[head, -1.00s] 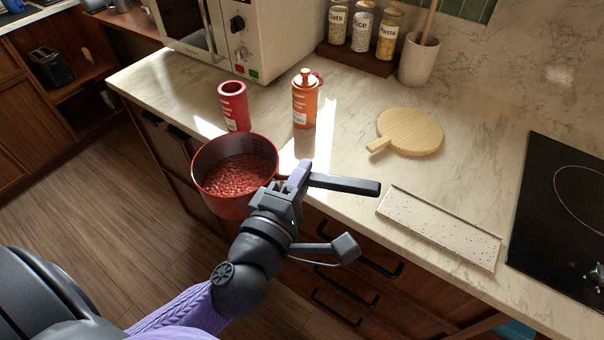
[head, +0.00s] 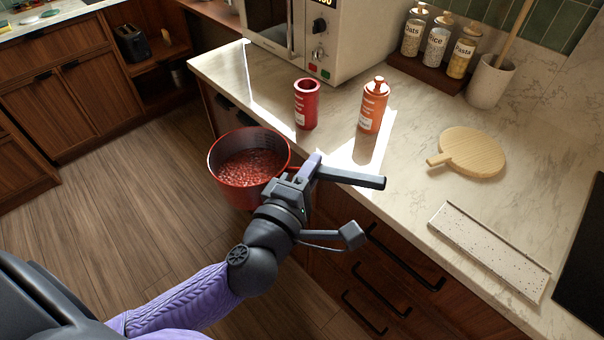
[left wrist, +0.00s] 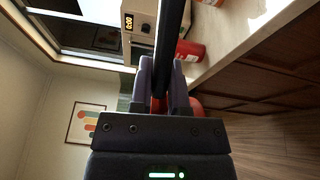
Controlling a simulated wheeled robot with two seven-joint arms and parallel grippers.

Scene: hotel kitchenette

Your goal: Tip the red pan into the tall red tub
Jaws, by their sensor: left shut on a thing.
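The red pan (head: 236,196) is in the head view, roughly upright, full of small red pieces (head: 252,168). It hangs in front of the counter edge, over the floor. My left gripper (head: 308,172) is shut on the pan's handle, at the pan's right side; the gripper's jaws also show in the left wrist view (left wrist: 164,92). The tall red tub (head: 307,105) stands upright and open on the counter near its front edge, beyond the pan and apart from it. It also shows in the left wrist view (left wrist: 190,50). My right gripper is not in view.
An orange bottle (head: 373,107) stands right of the tub. A microwave (head: 345,35) is behind. A round wooden board (head: 472,153), a speckled tray (head: 490,252), a utensil crock (head: 490,82) and several jars (head: 437,45) are farther right. Counter around the tub's front is clear.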

